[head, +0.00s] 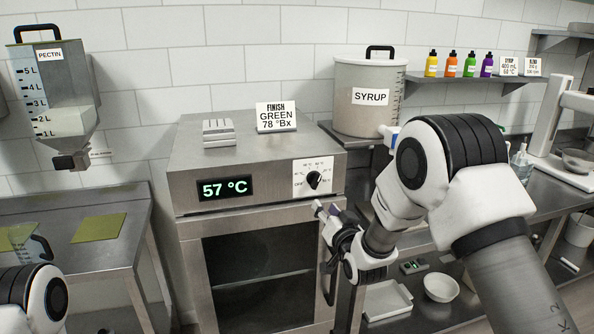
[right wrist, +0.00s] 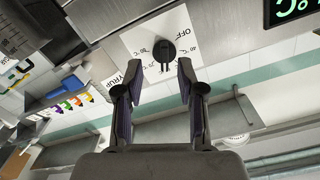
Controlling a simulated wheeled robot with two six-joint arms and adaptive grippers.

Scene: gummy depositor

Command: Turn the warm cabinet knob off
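The warm cabinet (head: 262,165) is a steel box with a dark glass door below. Its display (head: 225,188) reads 57 °C in green. The black knob (head: 314,180) sits on a white dial plate at the right of the front; OFF is marked at the dial's lower left. Its exact setting is too small to tell. My right gripper (head: 327,209) is open and empty, just below and in front of the knob. In the right wrist view the knob (right wrist: 163,51) lies beyond the spread fingertips (right wrist: 151,75), with no contact visible. My left gripper is out of view.
A label holder reading FINISH GREEN (head: 276,117) and a small metal block (head: 218,132) stand on the cabinet. A syrup pot (head: 368,97) stands behind my right arm. A pectin hopper (head: 55,90) hangs at left above a steel table (head: 75,260).

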